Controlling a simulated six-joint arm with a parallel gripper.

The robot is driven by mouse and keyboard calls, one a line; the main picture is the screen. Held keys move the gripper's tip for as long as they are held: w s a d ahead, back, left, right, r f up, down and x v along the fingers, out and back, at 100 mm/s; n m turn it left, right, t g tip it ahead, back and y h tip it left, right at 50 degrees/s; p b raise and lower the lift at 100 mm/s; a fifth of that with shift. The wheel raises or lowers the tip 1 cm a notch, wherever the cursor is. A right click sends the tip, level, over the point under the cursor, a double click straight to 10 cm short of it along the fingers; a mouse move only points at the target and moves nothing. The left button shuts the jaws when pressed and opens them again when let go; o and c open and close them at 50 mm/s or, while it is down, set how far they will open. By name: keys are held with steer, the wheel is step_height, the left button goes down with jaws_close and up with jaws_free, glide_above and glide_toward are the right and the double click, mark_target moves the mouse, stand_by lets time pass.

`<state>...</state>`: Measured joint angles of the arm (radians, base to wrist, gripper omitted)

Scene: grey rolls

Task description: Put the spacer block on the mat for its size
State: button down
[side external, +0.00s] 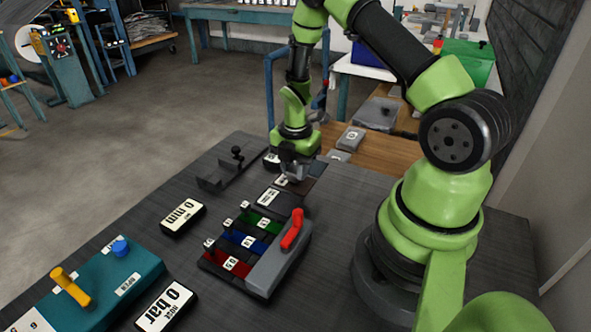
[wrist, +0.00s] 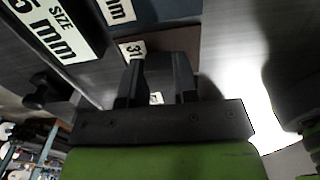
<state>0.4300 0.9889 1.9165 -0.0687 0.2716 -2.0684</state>
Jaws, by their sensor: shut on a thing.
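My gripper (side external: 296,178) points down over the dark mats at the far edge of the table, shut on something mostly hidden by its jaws. In the wrist view the two dark fingers of my gripper (wrist: 157,68) stand close together. A small pale patch (wrist: 157,98) shows between them, likely part of the spacer block. A brown mat (side external: 316,187) lies beside the gripper, and a blue-grey mat (side external: 321,165) lies beyond it. In the wrist view, a white label (wrist: 131,49) reading "31" lies by the brown mat (wrist: 175,40). I cannot tell whether the held thing touches a mat.
A size display (wrist: 55,28) ending in "5 mm" stands near the mats. A panel with coloured bins and a red lever (side external: 292,229) is in front. A "0 mm" display (side external: 182,216), a "0 bar" display (side external: 167,307) and a teal control box (side external: 100,290) are at left.

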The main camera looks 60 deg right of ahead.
steer(key=shift+f, duration=0.35)
steer(key=shift+f, duration=0.1)
steer(key=c, duration=0.9)
jaws_free()
